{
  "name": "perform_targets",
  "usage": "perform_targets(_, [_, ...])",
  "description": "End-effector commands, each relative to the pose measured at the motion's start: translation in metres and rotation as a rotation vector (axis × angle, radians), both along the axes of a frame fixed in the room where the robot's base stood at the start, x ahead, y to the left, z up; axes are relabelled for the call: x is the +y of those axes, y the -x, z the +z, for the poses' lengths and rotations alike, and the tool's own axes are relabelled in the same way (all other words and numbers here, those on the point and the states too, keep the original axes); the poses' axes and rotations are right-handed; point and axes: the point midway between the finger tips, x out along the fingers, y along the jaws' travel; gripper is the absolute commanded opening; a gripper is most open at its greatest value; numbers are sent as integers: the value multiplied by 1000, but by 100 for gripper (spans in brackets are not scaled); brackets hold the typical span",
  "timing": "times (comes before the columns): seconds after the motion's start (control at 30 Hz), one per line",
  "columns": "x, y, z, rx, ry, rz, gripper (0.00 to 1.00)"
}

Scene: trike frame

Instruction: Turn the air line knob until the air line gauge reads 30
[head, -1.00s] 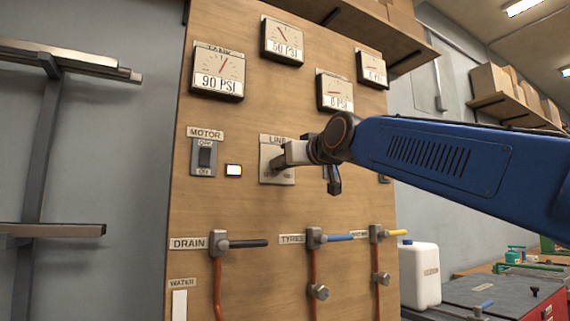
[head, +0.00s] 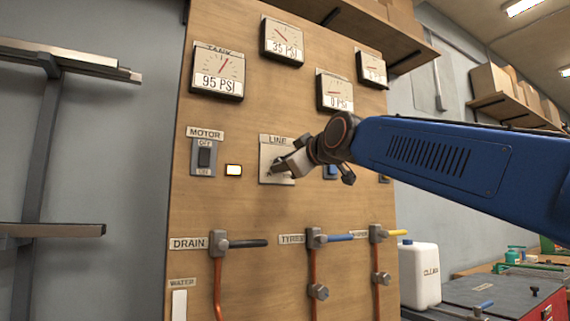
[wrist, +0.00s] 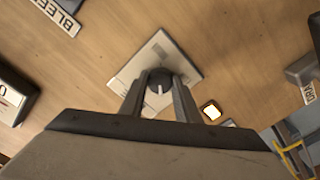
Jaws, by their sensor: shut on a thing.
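The air line knob sits on a pale square plate (head: 266,160) under the LINE label. In the wrist view it is a dark round knob (wrist: 159,82) with a white pointer mark. My gripper (head: 277,168) is shut on the knob, with its two fingers on either side of it in the wrist view (wrist: 159,95). The air line gauge (head: 283,40), at the top middle of the board, reads 35 PSI. My gripper partly hides the knob and plate in the head view.
The tank gauge (head: 218,72) reads 95 PSI. A lower gauge (head: 334,91) reads 0 PSI. The motor switch (head: 204,158) and a lit lamp (head: 234,170) are left of the plate. Drain (head: 219,243) and tyres (head: 314,238) valves are below.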

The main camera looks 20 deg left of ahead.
Motion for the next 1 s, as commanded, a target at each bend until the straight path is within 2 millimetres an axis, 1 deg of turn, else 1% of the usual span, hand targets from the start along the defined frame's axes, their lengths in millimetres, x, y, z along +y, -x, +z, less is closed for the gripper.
perform_targets(0.37, [0,0,-1,-3,4,0,7])
perform_targets(0.4, [0,0,-1,-3,4,0,31])
perform_targets(0.47, [0,0,0,-3,4,0,46])
perform_targets(0.5, [0,0,0,-3,4,0,48])
perform_targets(0.8, [-1,1,0,-4,3,0,48])
perform_targets(1.0, [-13,11,1,-4,3,0,48])
